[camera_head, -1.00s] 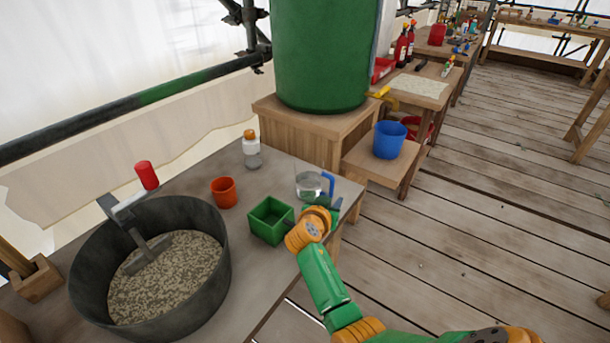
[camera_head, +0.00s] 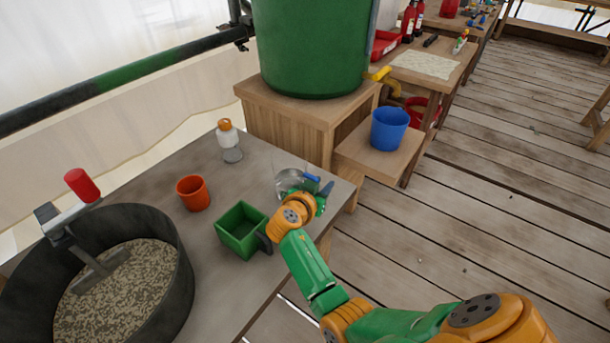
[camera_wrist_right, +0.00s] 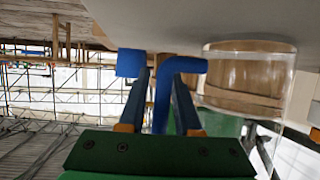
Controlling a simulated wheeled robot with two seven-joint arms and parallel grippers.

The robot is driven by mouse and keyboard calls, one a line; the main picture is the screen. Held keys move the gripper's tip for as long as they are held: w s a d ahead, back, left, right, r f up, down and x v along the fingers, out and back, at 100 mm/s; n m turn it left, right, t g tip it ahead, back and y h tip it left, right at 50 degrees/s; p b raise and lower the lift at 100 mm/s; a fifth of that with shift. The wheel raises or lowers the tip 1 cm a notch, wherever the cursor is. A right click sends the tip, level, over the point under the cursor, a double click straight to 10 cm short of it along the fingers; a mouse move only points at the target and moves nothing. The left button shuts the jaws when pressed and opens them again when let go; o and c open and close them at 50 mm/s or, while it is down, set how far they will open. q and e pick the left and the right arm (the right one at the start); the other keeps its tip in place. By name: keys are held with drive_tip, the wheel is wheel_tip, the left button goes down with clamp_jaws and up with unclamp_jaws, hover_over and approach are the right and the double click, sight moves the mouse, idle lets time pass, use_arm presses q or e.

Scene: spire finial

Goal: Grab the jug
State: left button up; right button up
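The jug (camera_head: 290,180) is a clear vessel with a blue handle, standing near the right corner of the grey table (camera_head: 190,250). My right gripper (camera_head: 316,188) is at its handle side and partly hides it in the head view. In the right wrist view the jug (camera_wrist_right: 240,85) is right of the fingers, and its blue handle (camera_wrist_right: 163,95) runs between the two fingers of my right gripper (camera_wrist_right: 160,100). The fingers look apart, with a small gap beside the handle. My left gripper is not in view.
A green square box (camera_head: 240,230) stands close to my right forearm. An orange cup (camera_head: 193,193), an orange-capped bottle (camera_head: 230,142) and a big dark tub of mix (camera_head: 110,280) are further left. A blue bucket (camera_head: 389,129) sits on a wooden ledge behind.

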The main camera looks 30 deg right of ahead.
drive_tip(key=shift+s+a+r, duration=0.15)
drive_tip(key=shift+a+r, duration=0.1)
drive_tip(key=shift+a, duration=0.15)
drive_tip(key=shift+c, duration=0.3)
drive_tip(key=shift+s+a+r, duration=0.1)
drive_tip(key=shift+a, duration=0.05)
drive_tip(key=c, duration=0.4)
clamp_jaws()
